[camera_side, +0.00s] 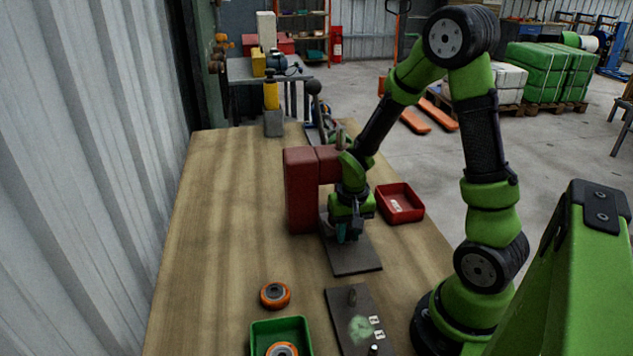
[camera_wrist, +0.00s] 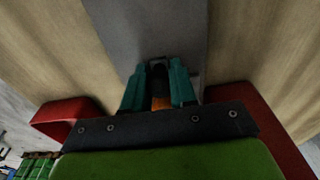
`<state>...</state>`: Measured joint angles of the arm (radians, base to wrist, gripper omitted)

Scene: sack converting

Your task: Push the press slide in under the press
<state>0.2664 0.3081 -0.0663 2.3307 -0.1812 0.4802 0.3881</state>
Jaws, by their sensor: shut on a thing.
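The press slide (camera_side: 356,262) is a flat dark grey plate lying on the table at the foot of the red press (camera_side: 300,192). Its near end sticks out toward the front, and its far part is hidden behind my gripper. My gripper (camera_side: 350,236) points down over the slide, beside the press. In the wrist view the slide (camera_wrist: 145,30) is a grey strip, and the teal fingers (camera_wrist: 158,85) are closed around a small dark upright piece, seemingly the slide's handle. A bit of orange shows between the fingers; I cannot tell what it is.
A red bin (camera_side: 418,216) stands right of the press. In front are an orange-rimmed wheel (camera_side: 275,295), a green bin (camera_side: 309,327) with another such wheel, and a dark plate (camera_side: 340,306) with an upright peg. The table's left side is clear.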

